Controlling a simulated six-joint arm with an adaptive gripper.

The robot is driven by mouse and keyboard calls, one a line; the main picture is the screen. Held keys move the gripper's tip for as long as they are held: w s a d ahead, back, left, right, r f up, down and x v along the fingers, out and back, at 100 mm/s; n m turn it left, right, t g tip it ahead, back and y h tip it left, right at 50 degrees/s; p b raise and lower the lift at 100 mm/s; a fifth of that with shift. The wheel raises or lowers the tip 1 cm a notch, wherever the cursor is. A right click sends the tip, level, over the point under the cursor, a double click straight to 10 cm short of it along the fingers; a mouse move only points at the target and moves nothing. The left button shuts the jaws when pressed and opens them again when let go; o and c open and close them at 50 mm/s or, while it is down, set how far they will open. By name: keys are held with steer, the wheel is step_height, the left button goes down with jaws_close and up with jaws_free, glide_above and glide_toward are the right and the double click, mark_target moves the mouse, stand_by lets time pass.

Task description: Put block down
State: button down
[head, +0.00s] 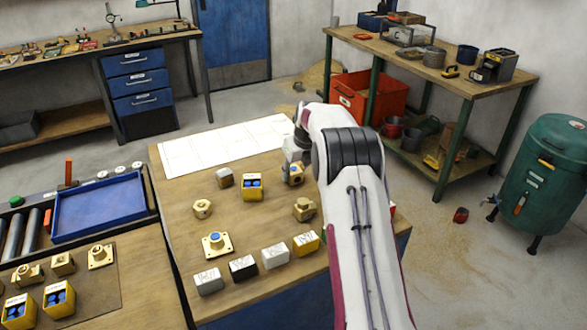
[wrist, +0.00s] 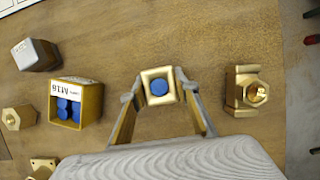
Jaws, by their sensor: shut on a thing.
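My gripper (wrist: 159,88) is shut on a small square brass block (wrist: 158,75) with a blue plug in its top face. In the wrist view one finger lies on each side of the block, and the block looks upright. In the head view the block (head: 296,180) shows partly behind my wrist, over the wooden table (head: 175,185), right of the yellow box. I cannot tell whether its underside touches the table.
A yellow M16 box (wrist: 78,101) with blue plugs and a grey-topped block (wrist: 36,54) stand left, a brass fitting (wrist: 247,90) right. Labelled blocks (head: 275,256) line the table's front. A white gridded sheet (head: 225,146) at the back is empty. A blue tray (head: 98,207) is left.

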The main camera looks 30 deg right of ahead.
stand_by(0.4)
steer(key=c, duration=1.5)
jaws_free()
steer(key=shift+f, duration=0.15)
steer(key=shift+v, duration=6.15)
